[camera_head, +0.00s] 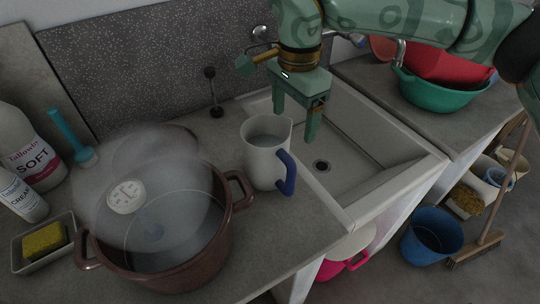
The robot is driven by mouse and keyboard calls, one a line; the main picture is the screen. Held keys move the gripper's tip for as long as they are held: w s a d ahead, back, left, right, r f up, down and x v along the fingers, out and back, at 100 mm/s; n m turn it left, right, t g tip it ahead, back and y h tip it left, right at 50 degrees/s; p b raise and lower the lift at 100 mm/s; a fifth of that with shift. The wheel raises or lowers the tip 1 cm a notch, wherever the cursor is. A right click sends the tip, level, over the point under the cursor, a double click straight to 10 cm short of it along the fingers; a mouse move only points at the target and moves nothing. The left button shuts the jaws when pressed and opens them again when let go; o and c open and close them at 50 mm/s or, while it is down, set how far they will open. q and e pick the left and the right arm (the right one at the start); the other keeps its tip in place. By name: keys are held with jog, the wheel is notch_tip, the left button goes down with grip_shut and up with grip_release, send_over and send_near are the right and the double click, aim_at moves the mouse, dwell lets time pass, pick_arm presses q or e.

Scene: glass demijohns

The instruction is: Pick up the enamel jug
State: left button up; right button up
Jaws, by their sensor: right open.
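The enamel jug (264,162) is white with a blue handle and stands upright on the grey worktop, left of the sink. Its handle points to the right and toward the front. It seems to hold some clear liquid. My right gripper (295,112) hangs above and just right of the jug, by the sink's left edge, with its fingers pointing down. It is open, with nothing between its fingers, and appears apart from the jug. My left gripper is not in view.
A large brown pot (190,265) with steam and a round dial stands left of the jug, one handle close to it. The pale sink (345,160) is empty. A green basin (440,95) stands at right. A blue bucket (430,238) and a broom (478,252) are on the floor.

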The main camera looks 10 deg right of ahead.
send_over(288, 156)
jog(key=f, duration=0.4)
jog(key=shift+s+d+f, duration=0.25)
jog(key=shift+f, duration=0.15)
jog(key=f, duration=0.3)
jog(key=shift+w+f+b, duration=0.15)
jog(key=shift+w+b, duration=0.2)
jog(key=shift+w, duration=0.05)
jog(key=shift+s+f, duration=0.2)
jog(key=shift+f, duration=0.4)
jog(key=f, duration=0.4)
jog(key=shift+a, duration=0.3)
jog(key=shift+f, duration=0.5)
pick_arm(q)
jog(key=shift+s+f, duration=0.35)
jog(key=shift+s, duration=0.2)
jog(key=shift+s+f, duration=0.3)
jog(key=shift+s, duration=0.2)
pick_arm(e)
jog(key=shift+r, duration=0.1)
grip_shut()
